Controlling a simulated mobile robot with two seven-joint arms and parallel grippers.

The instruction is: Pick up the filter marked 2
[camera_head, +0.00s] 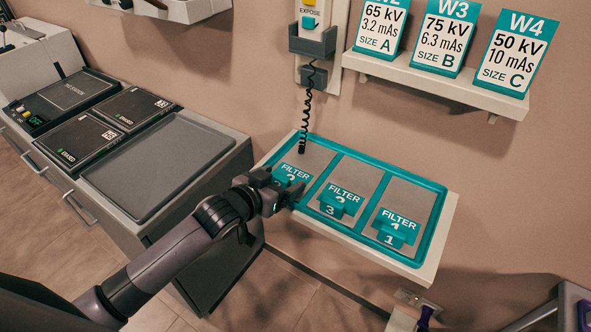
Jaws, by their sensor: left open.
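The filter marked 2 (294,171) lies in the left compartment of a teal-edged tray (447,205) on a wall shelf. Its teal label is partly hidden by my left gripper, so its number shows only in part. My left gripper (292,195) is open at the front edge of that compartment, close to the label; whether it touches cannot be told. The filter marked 3 (343,197) is in the middle compartment and the filter marked 1 (397,226) in the right one. My right gripper is not in view.
A grey cabinet with a flat panel (158,165) and dark cassettes (75,140) stands at left. An exposure handset (312,35) hangs above the tray, its coiled cord (307,110) reaching down to the left compartment. A shelf (440,83) with W cards is above right.

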